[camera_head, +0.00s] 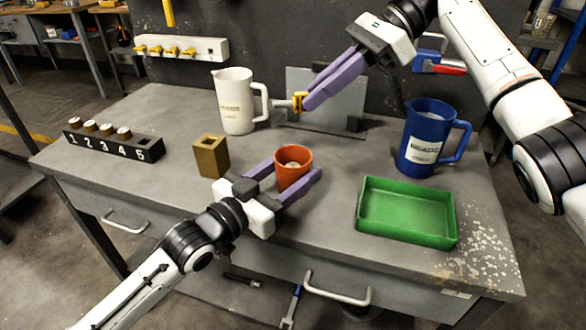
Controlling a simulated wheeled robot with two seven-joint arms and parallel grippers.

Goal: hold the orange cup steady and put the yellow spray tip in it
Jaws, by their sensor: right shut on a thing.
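The orange cup (292,154) stands upright on the grey bench, with something small and pale visible inside. My left gripper (298,168) is low at the cup, its two purple fingers apart on either side of it. Whether they touch its wall cannot be told.
A white jug (233,100), brass block (211,157) and numbered black rack (112,142) are left. A grey plate (345,99) stands behind. A blue jug (427,138) and green tray (405,232) are right. A white wall strip (214,49) holds yellow pieces.

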